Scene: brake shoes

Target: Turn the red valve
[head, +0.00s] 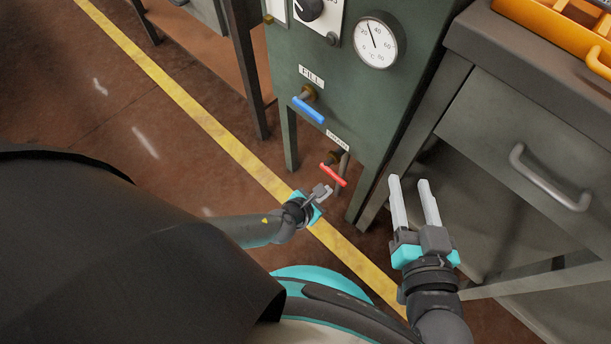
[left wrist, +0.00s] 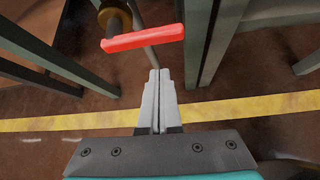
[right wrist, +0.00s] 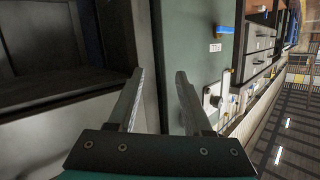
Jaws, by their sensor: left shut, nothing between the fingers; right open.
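The red valve (head: 333,175) has a bar handle on a brass fitting low on the green cabinet, under a small label. In the left wrist view the red handle (left wrist: 142,37) lies nearly level, just beyond the fingertips. My left gripper (head: 325,191) is shut and empty, just below the red handle in the head view. Its closed fingers (left wrist: 157,75) point toward the handle, with a small gap visible between them. My right gripper (head: 412,182) is open and empty, to the right of the valve, in front of the grey workbench.
A blue valve handle (head: 308,110) labelled FILL sits above the red one on the green cabinet (head: 350,95). A round gauge (head: 376,42) is higher up. A grey workbench (head: 500,105) with a drawer and an orange tray (head: 560,22) stands at right. A yellow line (head: 190,95) crosses the floor.

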